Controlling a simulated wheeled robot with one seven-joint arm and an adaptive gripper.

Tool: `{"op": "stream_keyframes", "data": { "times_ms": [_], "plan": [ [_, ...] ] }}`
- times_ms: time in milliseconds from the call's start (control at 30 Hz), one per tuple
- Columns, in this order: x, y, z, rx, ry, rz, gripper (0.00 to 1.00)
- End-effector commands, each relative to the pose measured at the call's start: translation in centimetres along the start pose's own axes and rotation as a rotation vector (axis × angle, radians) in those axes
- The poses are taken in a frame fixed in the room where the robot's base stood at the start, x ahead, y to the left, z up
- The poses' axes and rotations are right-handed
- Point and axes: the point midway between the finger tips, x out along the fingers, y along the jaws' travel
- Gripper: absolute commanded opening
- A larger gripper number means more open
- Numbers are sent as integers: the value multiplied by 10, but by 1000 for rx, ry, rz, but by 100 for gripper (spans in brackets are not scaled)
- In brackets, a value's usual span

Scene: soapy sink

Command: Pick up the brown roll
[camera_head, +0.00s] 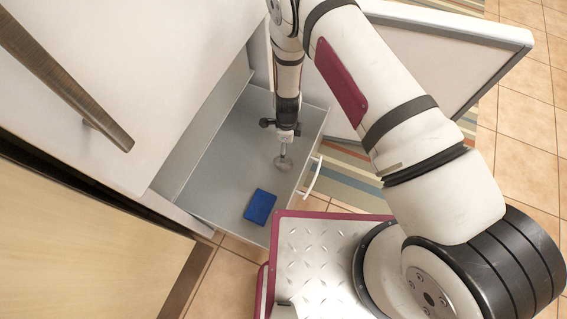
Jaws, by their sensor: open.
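My gripper (283,128) points down over the open grey drawer, its dark fingers spread apart to left and right. A small grey-brown rounded thing (284,163) shows in the drawer just below the gripper, with a thin pale stem-like part above it. I cannot tell whether it is the brown roll, and no other brown roll shows clearly. I cannot tell whether the fingers touch anything.
A blue block (260,207) lies in the drawer (215,185) near its front. The drawer's white handle (313,176) faces right. An open white door panel (440,60) stands behind my arm. A striped rug (345,180) lies on the tiled floor.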

Motion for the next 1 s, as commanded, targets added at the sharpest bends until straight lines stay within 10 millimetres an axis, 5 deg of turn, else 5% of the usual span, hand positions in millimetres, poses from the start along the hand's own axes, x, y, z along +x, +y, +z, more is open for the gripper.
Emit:
{"op": "stream_keyframes", "data": {
  "times_ms": [300,667,1000],
  "plan": [
    [61,0,0,-2,0,1,77],
    [80,0,0,-3,-1,0,77],
    [122,0,-2,-3,-1,1,77]
  ]
}}
